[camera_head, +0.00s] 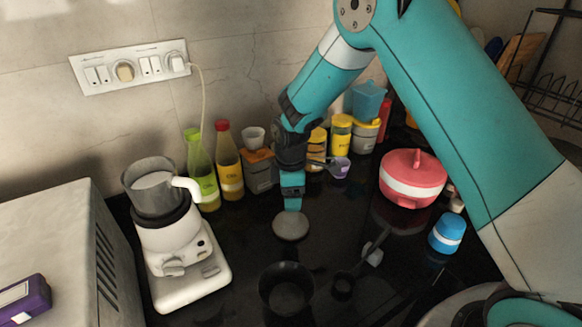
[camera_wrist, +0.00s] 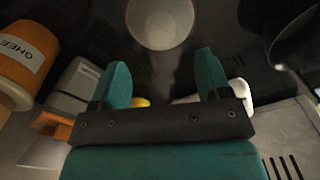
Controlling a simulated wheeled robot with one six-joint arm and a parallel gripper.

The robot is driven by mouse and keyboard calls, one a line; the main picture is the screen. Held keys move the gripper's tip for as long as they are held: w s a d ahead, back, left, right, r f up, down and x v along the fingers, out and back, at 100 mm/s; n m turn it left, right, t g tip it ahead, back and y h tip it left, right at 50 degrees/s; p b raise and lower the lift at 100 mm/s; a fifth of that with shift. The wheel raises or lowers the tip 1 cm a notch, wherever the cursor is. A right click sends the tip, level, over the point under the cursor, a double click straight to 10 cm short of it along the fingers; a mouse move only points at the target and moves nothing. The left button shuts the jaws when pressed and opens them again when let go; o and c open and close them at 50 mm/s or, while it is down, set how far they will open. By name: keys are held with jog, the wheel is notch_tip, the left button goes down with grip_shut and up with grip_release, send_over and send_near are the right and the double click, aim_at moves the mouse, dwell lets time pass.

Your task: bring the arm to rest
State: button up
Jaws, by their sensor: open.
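My teal arm reaches down from the top right in the head view. My gripper (camera_head: 292,200) points down over the dark counter (camera_head: 240,262). In the wrist view the two teal fingers of my gripper (camera_wrist: 162,72) stand apart with nothing between them. A round pale grey disc (camera_head: 290,226) lies on the counter just in front of the fingertips in the head view. The disc (camera_wrist: 160,22) shows beyond the fingers in the wrist view. I cannot tell the exact height of the fingertips above the counter.
A white blender (camera_head: 178,240) stands to the left. Two bottles (camera_head: 229,165), an orange-topped container (camera_head: 260,170) and yellow jars (camera_head: 340,135) line the wall. A red pot (camera_head: 411,178) and a blue jar (camera_head: 446,234) stand right. A black bowl (camera_head: 286,290) is at the front.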

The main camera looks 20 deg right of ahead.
notch_tip(320, 180, up, 10)
jog(key=b, duration=0.2)
jog(key=s+a+r+m+y, duration=0.1)
jog(key=s+r+m, duration=0.1)
jog(key=s, duration=0.7)
jog(key=s+a+r+m+y, duration=0.1)
jog(key=s+r, duration=0.4)
jog(key=s, duration=0.5)
jog(key=s+a+r+m+y, duration=0.2)
jog(key=s+m, duration=0.3)
jog(key=s, duration=0.5)
jog(key=shift+a+r, duration=0.3)
jog(key=shift+r, duration=0.4)
